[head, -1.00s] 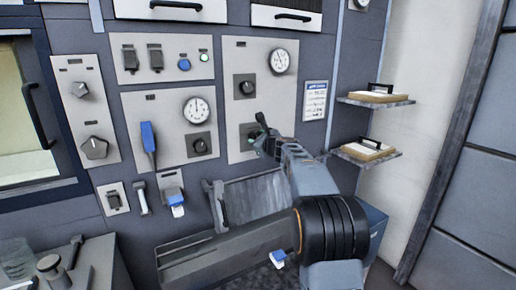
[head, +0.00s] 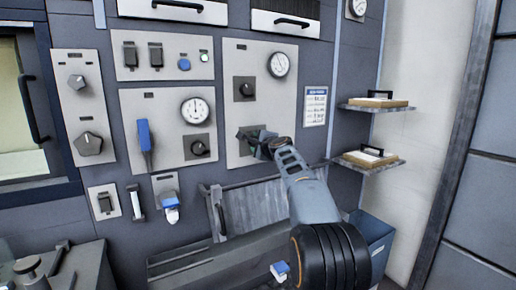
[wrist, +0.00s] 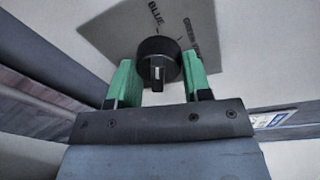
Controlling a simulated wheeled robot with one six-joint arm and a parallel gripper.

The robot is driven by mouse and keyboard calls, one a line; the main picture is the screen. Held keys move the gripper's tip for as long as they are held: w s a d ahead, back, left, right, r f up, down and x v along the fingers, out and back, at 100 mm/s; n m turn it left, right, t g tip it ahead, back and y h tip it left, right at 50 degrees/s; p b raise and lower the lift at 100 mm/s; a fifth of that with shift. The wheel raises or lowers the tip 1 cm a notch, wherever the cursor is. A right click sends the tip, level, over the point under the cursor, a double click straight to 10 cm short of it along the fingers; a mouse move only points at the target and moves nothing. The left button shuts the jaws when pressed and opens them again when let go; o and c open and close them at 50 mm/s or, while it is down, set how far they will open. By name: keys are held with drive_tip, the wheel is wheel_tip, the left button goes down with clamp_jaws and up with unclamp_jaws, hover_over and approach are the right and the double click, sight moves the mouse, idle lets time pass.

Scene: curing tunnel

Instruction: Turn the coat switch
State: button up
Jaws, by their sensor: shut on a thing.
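A round black knob (wrist: 157,60) stands out from a grey panel in the wrist view. A pointer ridge on it faces the gripper's base. The words "BLUE" and "GREEN" are printed on the panel around it, the second one partly hidden. My gripper (wrist: 160,78) has its green fingers on either side of the knob and is shut on it. In the head view, my gripper (head: 256,141) is at the lower part of the right-hand control panel (head: 235,95). It hides the knob there. No label naming the coat switch is readable.
Above my gripper are another black knob (head: 244,89) and a dial gauge (head: 279,65). A panel with a blue lever (head: 145,140) is to the left. Two shelves with clipboards (head: 370,158) stick out at right. A ledge (head: 262,205) lies below.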

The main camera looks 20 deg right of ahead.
drive_tip(key=shift+n, duration=0.5)
drive_tip(key=o, duration=0.9)
drive_tip(key=s+b, duration=0.1)
drive_tip(key=s, duration=0.3)
drive_tip(key=s+b, duration=0.1)
drive_tip(key=s, duration=0.4)
drive_tip(key=s+r+b, duration=0.1)
drive_tip(key=s+b, duration=0.1)
drive_tip(key=s, duration=0.2)
drive_tip(key=shift+s+d, duration=0.2)
drive_tip(key=shift+s, duration=0.2)
drive_tip(key=shift+a+r, duration=0.1)
